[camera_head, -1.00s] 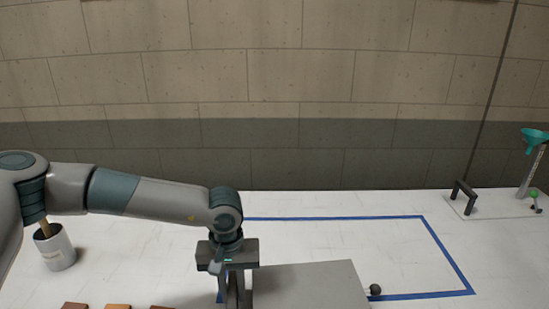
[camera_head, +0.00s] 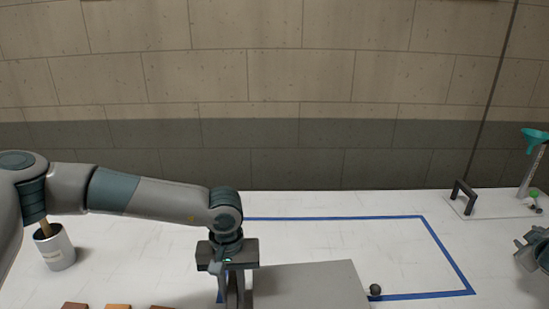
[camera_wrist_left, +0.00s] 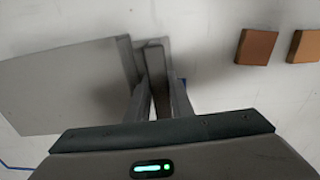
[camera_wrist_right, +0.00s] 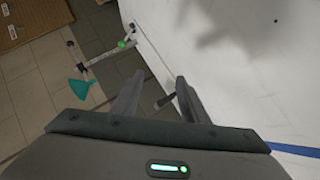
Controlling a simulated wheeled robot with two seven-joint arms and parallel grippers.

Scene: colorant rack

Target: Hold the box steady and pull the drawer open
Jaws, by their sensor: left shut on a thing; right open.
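The grey box (camera_head: 312,285) sits at the front edge of the head view, partly over the blue-taped outline. A dark round knob (camera_head: 375,290) stands at its right side. My left gripper (camera_head: 236,295) points down at the box's left end, shut on a grey upright part (camera_wrist_left: 155,70) of the box. The left wrist view also shows the box top (camera_wrist_left: 70,85). My right gripper (camera_head: 533,246) shows at the right edge of the head view, apart from the box and knob. It is open and empty in the right wrist view (camera_wrist_right: 158,92). The drawer's front is hidden.
A dark bracket (camera_head: 463,197) and a stand with a teal funnel (camera_head: 535,138) are at the back right. A white pot (camera_head: 55,248) stands at left. Brown blocks (camera_head: 117,306) lie at the front. The taped area (camera_head: 345,240) behind the box is clear.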

